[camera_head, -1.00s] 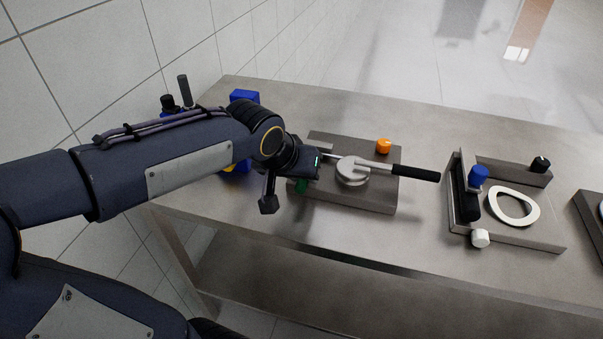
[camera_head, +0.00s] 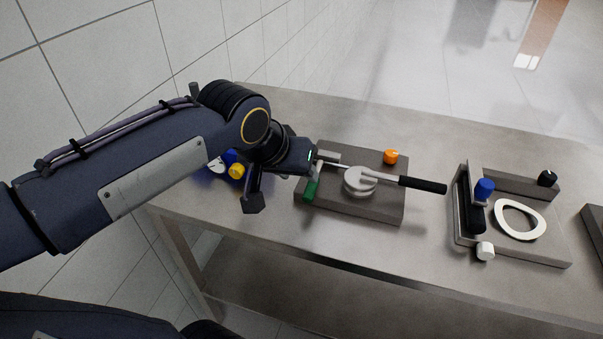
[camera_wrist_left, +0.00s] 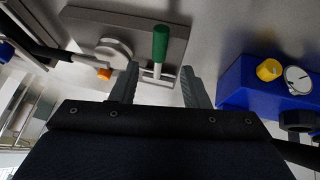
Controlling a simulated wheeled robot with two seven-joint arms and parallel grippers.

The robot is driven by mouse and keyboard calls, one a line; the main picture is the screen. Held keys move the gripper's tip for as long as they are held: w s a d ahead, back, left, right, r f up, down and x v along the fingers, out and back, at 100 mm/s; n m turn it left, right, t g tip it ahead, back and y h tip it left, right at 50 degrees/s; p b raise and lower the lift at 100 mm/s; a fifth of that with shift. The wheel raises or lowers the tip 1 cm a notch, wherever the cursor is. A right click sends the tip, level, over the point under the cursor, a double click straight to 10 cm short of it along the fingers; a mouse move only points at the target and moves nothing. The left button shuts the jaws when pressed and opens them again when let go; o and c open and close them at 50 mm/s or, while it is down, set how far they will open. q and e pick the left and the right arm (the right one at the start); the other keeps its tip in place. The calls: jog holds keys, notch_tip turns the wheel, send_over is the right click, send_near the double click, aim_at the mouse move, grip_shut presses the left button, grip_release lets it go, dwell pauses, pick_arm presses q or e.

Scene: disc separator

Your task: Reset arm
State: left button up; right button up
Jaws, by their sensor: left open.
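My left arm comes in from the left in the head view. My left gripper (camera_wrist_left: 160,88) is open and empty, its fingers apart and pointing at the fixture in the left wrist view. It is beside the green-handled lever (camera_head: 311,190) on the grey block (camera_head: 370,208). The green handle (camera_wrist_left: 160,43) shows just beyond the space between the fingers, apart from them. A round metal disc (camera_head: 360,183) sits on the block, with a black-handled lever (camera_head: 422,185) extending right. My left fingertips are mostly hidden in the head view. My right gripper is not in view.
An orange knob (camera_head: 391,156) stands at the block's back. A blue box (camera_wrist_left: 238,82) with a yellow knob (camera_wrist_left: 268,69) is beside the gripper, mostly hidden by my arm in the head view. Another fixture with a white ring (camera_head: 541,228) stands right. The table front is clear.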

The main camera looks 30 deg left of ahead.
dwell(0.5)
pick_arm(q)
jog(key=s+d+m+g+h+p, duration=0.1)
jog(key=s+d+h+p, duration=0.2)
jog(key=s+p, duration=0.7)
jog(key=s+d, duration=0.2)
jog(key=shift+s, duration=0.35)
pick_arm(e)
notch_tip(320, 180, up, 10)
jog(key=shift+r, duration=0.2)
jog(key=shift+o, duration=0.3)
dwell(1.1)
